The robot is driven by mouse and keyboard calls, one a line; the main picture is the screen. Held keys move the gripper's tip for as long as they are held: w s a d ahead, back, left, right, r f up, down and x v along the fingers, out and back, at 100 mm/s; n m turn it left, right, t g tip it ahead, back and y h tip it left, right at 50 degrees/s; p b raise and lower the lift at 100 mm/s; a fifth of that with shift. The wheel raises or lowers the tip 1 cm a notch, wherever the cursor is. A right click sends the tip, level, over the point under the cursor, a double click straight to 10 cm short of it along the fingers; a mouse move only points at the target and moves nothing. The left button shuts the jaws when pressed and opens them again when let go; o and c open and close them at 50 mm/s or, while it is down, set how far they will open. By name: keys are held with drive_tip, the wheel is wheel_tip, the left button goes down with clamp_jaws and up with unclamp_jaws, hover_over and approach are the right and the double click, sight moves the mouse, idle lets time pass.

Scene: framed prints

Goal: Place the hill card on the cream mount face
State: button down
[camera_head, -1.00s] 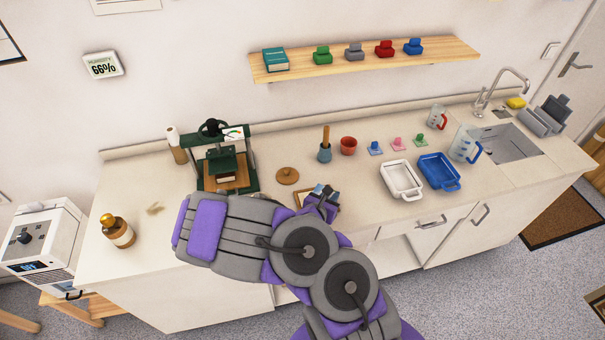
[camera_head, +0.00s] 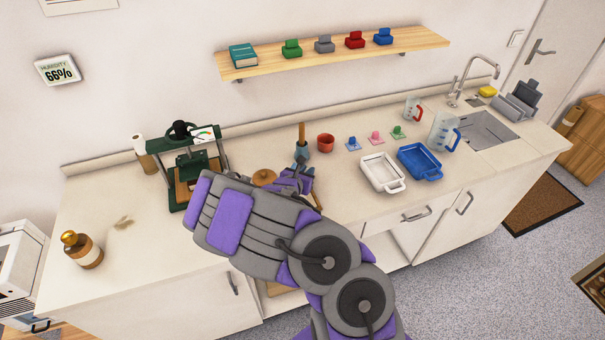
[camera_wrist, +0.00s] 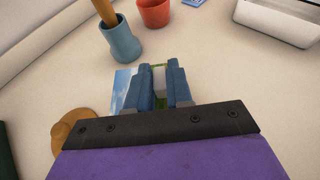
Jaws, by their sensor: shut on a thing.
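The hill card (camera_wrist: 121,88) shows in part in the wrist view, with a light blue patch left of my fingers and a little green beyond the tips. My gripper (camera_wrist: 160,80) is shut on a small pale grey part between its fingers, which appears to belong to the card. In the head view my gripper (camera_head: 300,172) is over the counter, near the wooden disc. How high the card is above the counter I cannot tell. The cream mount face cannot be made out; my arm covers that part of the counter, where a wooden edge (camera_head: 318,202) peeks out.
A blue-grey pot with a wooden handle (camera_wrist: 122,42) and a red cup (camera_head: 325,143) stand just beyond my gripper. The wooden disc (camera_head: 263,177) and a green press (camera_head: 186,170) are left. White (camera_head: 382,174) and blue (camera_head: 419,162) trays stand right.

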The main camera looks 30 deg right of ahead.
drive_tip(key=w, duration=0.1)
drive_tip(key=w+d, duration=0.1)
drive_tip(key=w, duration=0.2)
drive_tip(key=shift+w+d+f+b, duration=0.15)
drive_tip(key=shift+d+b, duration=0.15)
drive_tip(key=shift+d, duration=0.05)
drive_tip(key=shift+f+b, duration=0.65)
drive_tip(key=shift+f, duration=1.15)
drive_tip(key=c, duration=1)
unclamp_jaws()
drive_tip(key=shift+a+r, duration=0.1)
drive_tip(key=p+v, duration=0.2)
drive_tip(key=v, duration=0.8)
drive_tip(key=shift+a+r, duration=0.15)
drive_tip(key=shift+a, duration=0.1)
drive_tip(key=shift+s+a+r+p, duration=0.3)
drive_tip(key=shift+s+a, duration=0.15)
drive_tip(key=shift+s, duration=0.15)
